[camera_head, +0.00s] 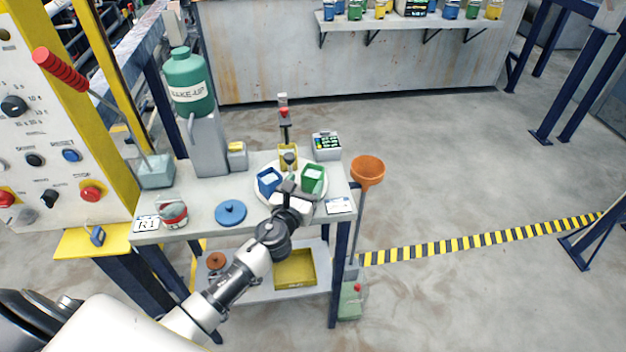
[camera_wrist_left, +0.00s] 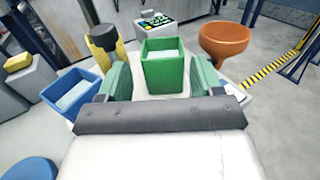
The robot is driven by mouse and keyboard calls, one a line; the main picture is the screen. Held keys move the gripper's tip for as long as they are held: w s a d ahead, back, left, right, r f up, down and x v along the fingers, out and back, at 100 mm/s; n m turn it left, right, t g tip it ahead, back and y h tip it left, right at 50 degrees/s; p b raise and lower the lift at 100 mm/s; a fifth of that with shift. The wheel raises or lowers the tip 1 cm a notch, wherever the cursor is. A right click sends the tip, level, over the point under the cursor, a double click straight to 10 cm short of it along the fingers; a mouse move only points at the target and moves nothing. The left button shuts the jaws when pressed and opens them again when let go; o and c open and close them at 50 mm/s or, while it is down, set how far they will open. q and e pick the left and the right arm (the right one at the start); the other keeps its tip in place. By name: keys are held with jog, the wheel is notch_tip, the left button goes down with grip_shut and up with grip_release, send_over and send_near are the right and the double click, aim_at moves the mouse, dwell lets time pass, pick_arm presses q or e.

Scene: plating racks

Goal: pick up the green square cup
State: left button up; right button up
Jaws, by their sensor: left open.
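The green square cup (camera_head: 313,178) is upright, with pale contents, on a round white plate (camera_head: 322,195) on the bench. It also shows in the left wrist view (camera_wrist_left: 165,70), straight ahead of the hand. My left gripper (camera_head: 297,187) is open just in front of the cup. In the left wrist view, its fingers stand to the left and right of the cup, with no clear grip on it. The cup's lower part is hidden by the hand. My right gripper is not in view.
A blue square cup (camera_head: 269,181) stands close on the left, and a yellow holder with a dark top (camera_head: 289,155) behind. An orange funnel (camera_head: 367,171) is at the bench's right edge. A small meter (camera_head: 327,145) sits behind. A blue lid (camera_head: 231,212) lies to the left.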

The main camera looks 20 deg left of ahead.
aim_at(309, 179)
pick_arm(q)
jog(key=w, duration=0.5)
jog(key=shift+w+d+f, duration=0.1)
jog(key=shift+w+f, duration=0.05)
jog(key=shift+w, duration=0.1)
jog(key=shift+s, duration=0.15)
jog(key=shift+c, duration=0.8)
jog(key=c, duration=0.6)
jog(key=shift+o, duration=0.2)
jog(key=shift+r, duration=0.6)
jog(key=r+p, duration=0.3)
jog(key=r, duration=0.1)
jog(key=shift+d, duration=0.25)
jog(key=s+d+r, duration=0.2)
jog(key=d+r, duration=0.4)
jog(key=d, duration=0.5)
jog(key=shift+p, duration=0.35)
